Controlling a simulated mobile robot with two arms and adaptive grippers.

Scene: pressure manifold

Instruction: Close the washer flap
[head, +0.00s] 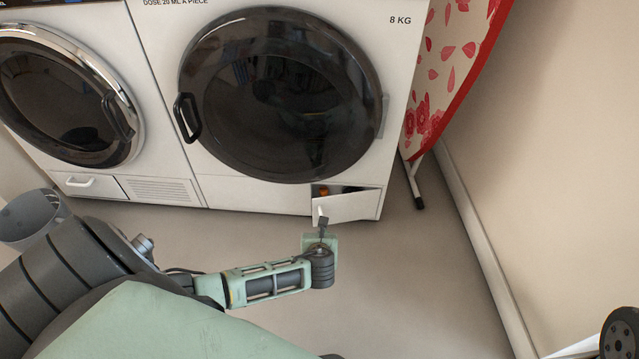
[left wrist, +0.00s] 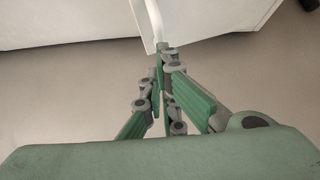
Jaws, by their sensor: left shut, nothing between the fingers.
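The washer (head: 250,195) is the white machine marked 8 KG. Its small white flap (head: 346,207) is at the lower right corner and stands ajar, with a dark gap above it and something orange inside. A small white handle (head: 320,214) is on the flap's left part. My left gripper (head: 322,224) is shut and empty, just in front of the flap by the handle. In the left wrist view the closed fingertips (left wrist: 162,48) are at the lower end of the handle (left wrist: 153,22), in front of the flap (left wrist: 215,16). I cannot tell whether they touch.
A second machine (head: 160,190) with its own closed lower flap (head: 90,186) stands to the left. An ironing board (head: 450,70) with red flowers leans to the right, its foot (head: 419,202) on the floor. The floor (head: 420,280) in front of the washer is clear.

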